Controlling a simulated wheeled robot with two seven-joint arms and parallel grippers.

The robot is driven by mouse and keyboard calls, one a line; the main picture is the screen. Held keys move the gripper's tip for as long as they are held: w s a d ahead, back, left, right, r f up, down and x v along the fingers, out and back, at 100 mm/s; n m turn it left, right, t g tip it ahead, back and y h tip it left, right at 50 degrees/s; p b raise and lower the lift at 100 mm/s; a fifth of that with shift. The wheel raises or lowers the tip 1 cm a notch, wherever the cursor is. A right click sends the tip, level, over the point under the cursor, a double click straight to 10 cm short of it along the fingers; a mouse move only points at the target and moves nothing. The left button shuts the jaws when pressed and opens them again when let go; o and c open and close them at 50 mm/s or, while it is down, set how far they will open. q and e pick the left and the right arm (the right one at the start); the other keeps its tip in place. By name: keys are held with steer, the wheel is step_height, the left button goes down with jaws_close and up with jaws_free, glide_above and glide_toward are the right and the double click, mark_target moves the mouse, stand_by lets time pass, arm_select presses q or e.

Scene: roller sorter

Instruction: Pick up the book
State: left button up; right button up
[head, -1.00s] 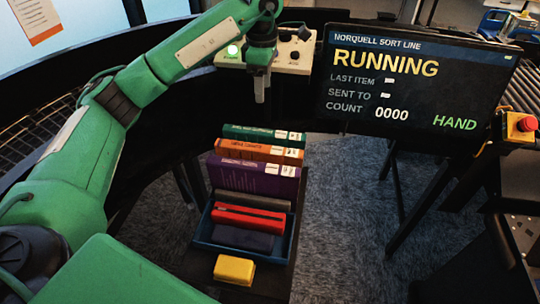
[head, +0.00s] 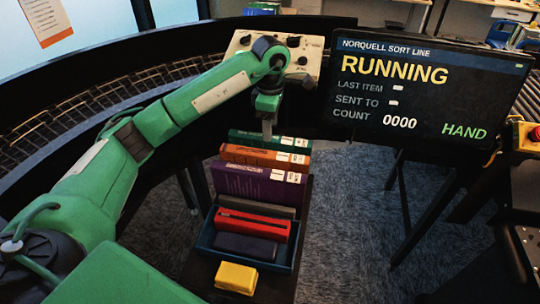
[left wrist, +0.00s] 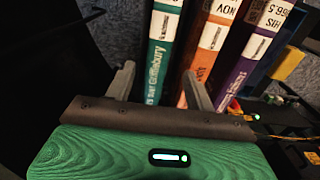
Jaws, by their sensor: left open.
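Three books stand in a row, spines up: a green one (head: 270,141) at the back, an orange one (head: 250,157) in the middle and a purple one (head: 250,182) in front. My left gripper (head: 268,128) points down just above the green book in the head view. In the left wrist view my left gripper (left wrist: 158,88) is open, its fingers apart. The green book (left wrist: 163,55) shows between the fingers; the orange book (left wrist: 208,55) is by the right finger. The purple book (left wrist: 245,60) is farther right. Whether the fingers touch a book cannot be told. My right gripper is not in view.
A blue tray (head: 204,240) in front of the books holds a red item (head: 252,223) and a dark item (head: 245,245). A yellow block (head: 236,277) lies nearest. A control box (head: 300,62) and a screen (head: 415,90) stand behind. A curved conveyor (head: 60,110) runs at left.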

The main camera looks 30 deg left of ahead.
arm_select(q)
steer(key=shift+f+p, duration=0.35)
steer(key=shift+f, duration=0.05)
steer(key=f+p, duration=0.1)
steer(key=f, duration=0.1)
steer(key=f+p, duration=0.1)
steer(key=f, duration=0.1)
steer(key=shift+w+a, duration=0.15)
steer(key=shift+w, duration=0.05)
steer(key=shift+f, duration=0.3)
steer(key=shift+c, duration=0.4)
jaws_close()
steer(key=shift+r, duration=0.1)
